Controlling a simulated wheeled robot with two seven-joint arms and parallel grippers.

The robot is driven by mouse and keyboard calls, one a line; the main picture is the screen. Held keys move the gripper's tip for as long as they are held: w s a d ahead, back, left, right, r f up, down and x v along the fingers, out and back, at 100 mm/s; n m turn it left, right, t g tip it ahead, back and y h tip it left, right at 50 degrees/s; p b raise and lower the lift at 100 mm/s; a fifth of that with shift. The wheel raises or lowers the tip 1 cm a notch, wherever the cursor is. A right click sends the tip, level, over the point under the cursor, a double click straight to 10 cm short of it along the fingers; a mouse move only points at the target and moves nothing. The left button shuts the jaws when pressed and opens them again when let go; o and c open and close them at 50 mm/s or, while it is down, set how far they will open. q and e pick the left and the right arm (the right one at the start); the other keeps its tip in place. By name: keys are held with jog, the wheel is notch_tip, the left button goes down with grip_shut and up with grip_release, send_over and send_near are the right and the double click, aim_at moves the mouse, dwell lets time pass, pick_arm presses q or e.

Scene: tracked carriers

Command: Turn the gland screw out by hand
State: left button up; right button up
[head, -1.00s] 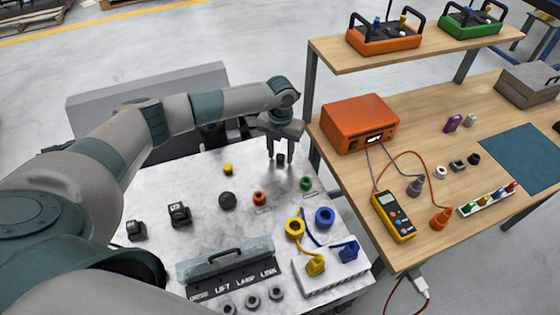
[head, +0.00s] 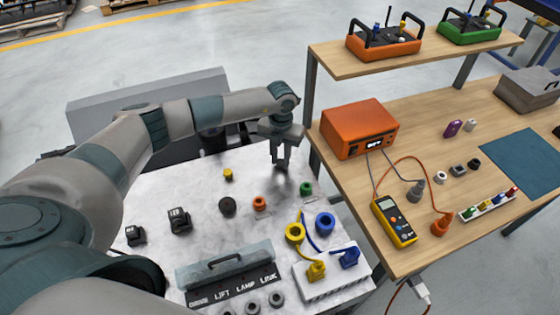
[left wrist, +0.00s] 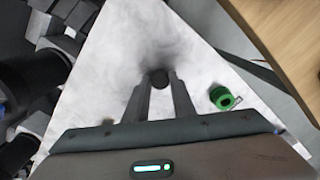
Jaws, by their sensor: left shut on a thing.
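My left gripper (head: 280,165) points down over the far right corner of the pale worktop (head: 185,190). In the left wrist view its two fingers (left wrist: 159,82) are shut on a small dark round piece, which I take to be the gland screw (left wrist: 158,77). The fingers hide most of the screw in the head view. A dark shadow lies on the worktop by the fingertips. I cannot tell whether the screw is still seated or clear of the surface. My right gripper is not in view.
A wooden bench with an orange box (head: 360,128) adjoins at right.

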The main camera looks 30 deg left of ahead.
pick_arm(q)
jog(key=n+p, duration=0.2)
jog(key=n, duration=0.4)
jog(key=shift+d+r+p, duration=0.1)
jog(key=shift+r+p, duration=0.05)
jog(key=shift+p, duration=0.2)
jog(key=shift+n+p, duration=0.5)
jog(key=shift+n, duration=1.3)
jog(key=shift+n+p, duration=0.85)
jog(key=shift+n, duration=0.05)
jog(key=n+p, duration=0.3)
jog(key=n, duration=0.1)
jog(key=shift+n, duration=0.3)
jog(key=shift+n+p, duration=0.65)
jog(key=shift+n, duration=0.85)
jog(key=shift+f, duration=0.2)
